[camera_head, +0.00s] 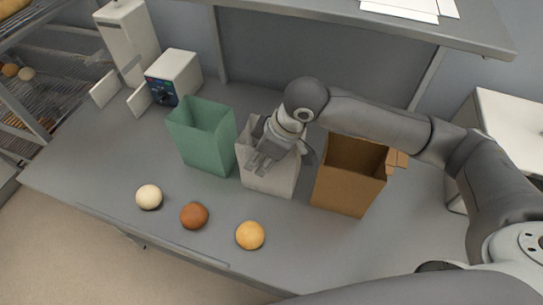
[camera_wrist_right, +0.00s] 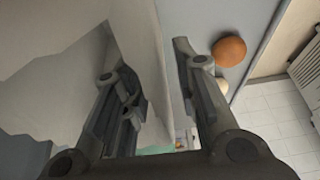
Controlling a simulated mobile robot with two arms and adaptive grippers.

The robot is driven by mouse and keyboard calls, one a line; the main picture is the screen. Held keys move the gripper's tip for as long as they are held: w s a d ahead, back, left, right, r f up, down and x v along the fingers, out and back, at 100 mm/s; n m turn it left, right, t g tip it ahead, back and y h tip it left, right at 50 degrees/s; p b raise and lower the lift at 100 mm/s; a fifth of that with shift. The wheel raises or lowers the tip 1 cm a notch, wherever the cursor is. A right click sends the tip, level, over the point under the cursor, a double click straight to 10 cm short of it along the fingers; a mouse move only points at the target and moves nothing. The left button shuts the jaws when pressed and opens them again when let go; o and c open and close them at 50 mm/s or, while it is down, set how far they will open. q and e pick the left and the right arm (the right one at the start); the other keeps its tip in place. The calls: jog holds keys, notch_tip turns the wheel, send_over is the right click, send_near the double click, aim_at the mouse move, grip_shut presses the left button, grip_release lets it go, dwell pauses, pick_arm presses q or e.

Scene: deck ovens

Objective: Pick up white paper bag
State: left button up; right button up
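The white paper bag (camera_head: 268,182) stands upright on the grey counter, between a green bag and a brown bag. My right gripper (camera_head: 262,158) reaches down over it from above and hides part of its opening. In the right wrist view the two fingers (camera_wrist_right: 160,105) are spread apart. The bag's pale wall (camera_wrist_right: 140,40) runs between them, with one finger seemingly inside the bag and the other outside. A gap shows beside the wall, so the fingers do not look closed on it. My left gripper is not in view.
The green bag (camera_head: 205,147) is close on the left, the brown bag (camera_head: 345,188) close on the right. A white bun (camera_head: 149,197), brown bun (camera_head: 194,215) and yellow bun (camera_head: 250,235) lie in front. A shelf (camera_head: 360,22) overhangs the back. A white device (camera_head: 174,76) stands back left.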

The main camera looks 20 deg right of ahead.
jog(key=shift+f, duration=0.25)
jog(key=shift+f+p, duration=0.25)
jog(key=shift+p, duration=0.05)
dwell(0.6)
grip_shut()
